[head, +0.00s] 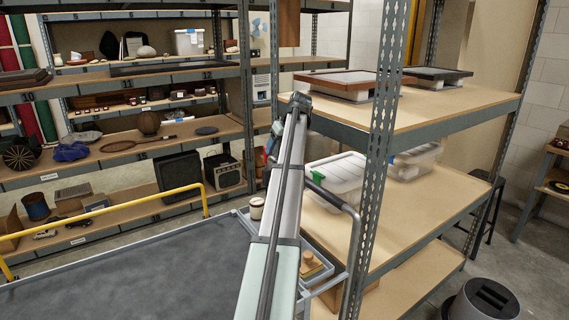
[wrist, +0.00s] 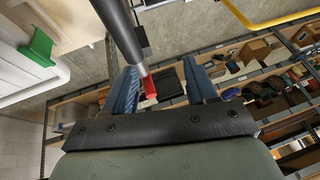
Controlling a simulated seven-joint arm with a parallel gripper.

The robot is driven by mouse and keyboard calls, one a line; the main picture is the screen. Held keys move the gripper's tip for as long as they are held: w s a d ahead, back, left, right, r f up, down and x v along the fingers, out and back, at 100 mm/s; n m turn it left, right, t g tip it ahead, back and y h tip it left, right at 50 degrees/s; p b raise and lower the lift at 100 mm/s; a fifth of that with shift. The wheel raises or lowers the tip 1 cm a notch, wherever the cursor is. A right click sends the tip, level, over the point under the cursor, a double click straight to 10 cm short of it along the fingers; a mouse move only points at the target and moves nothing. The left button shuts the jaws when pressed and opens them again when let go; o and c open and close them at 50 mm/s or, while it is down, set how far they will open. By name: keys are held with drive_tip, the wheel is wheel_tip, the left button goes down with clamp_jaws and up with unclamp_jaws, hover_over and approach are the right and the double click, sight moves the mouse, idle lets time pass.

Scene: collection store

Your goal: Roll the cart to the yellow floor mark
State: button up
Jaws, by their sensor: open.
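The cart has a wide dark grey deck (head: 130,270) with a pale metal rim, filling the lower left of the head view. A grey tubular handle (head: 340,200) rises at its right side and runs behind my arm. In the wrist view a dark bar (wrist: 122,32), apparently this handle, comes down from the top and has a red piece (wrist: 149,88) near its end. My gripper (wrist: 160,88) is open, with its blue fingers on either side of the red piece. I cannot tell whether they touch it. In the head view my gripper (head: 269,147) is mostly hidden by my arm. No yellow floor mark shows.
A small jar (head: 257,208) is by the cart's right end. Loaded shelves (head: 150,139) stand behind; a shelving unit (head: 440,207) is close on the right. A grey bin (head: 484,300) stands at lower right.

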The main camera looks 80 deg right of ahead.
drive_tip(key=s, duration=0.4)
drive_tip(key=shift+s+d+r, duration=0.15)
drive_tip(key=shift+s+d, duration=0.1)
drive_tip(key=shift+s, duration=0.05)
drive_tip(key=shift+g, duration=0.3)
drive_tip(key=shift+s+x, duration=0.15)
drive_tip(key=shift+x, duration=1.65)
drive_tip(key=shift+s+x, duration=0.2)
drive_tip(key=shift+x, duration=1.6)
drive_tip(key=shift+c, duration=0.4)
clamp_jaws()
